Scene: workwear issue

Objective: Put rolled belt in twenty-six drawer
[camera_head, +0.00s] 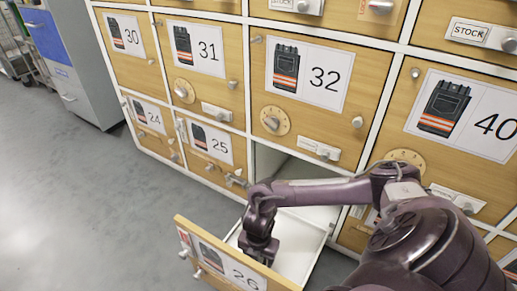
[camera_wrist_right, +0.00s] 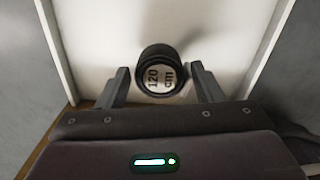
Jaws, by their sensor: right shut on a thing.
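The rolled belt (camera_wrist_right: 160,56) is a dark roll with a white end label reading "120 cm". My right gripper (camera_wrist_right: 160,77) is shut on it, one finger on each side. In the head view my right gripper (camera_head: 260,252) points down into the open drawer 26 (camera_head: 295,258), just behind its front; the belt is hidden there. The drawer's wooden front bears a picture card with "26", and its inside is white. In the wrist view the white drawer floor (camera_wrist_right: 105,35) lies behind the belt; I cannot tell whether they touch. My left gripper is not in view.
Closed wooden drawers surround the opening, including 25 (camera_head: 210,147), 32 (camera_head: 310,80) and 40 (camera_head: 465,115), with knobs and dials sticking out. A grey-blue cabinet (camera_head: 70,60) stands at the far left. The grey floor (camera_head: 90,200) at left is clear.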

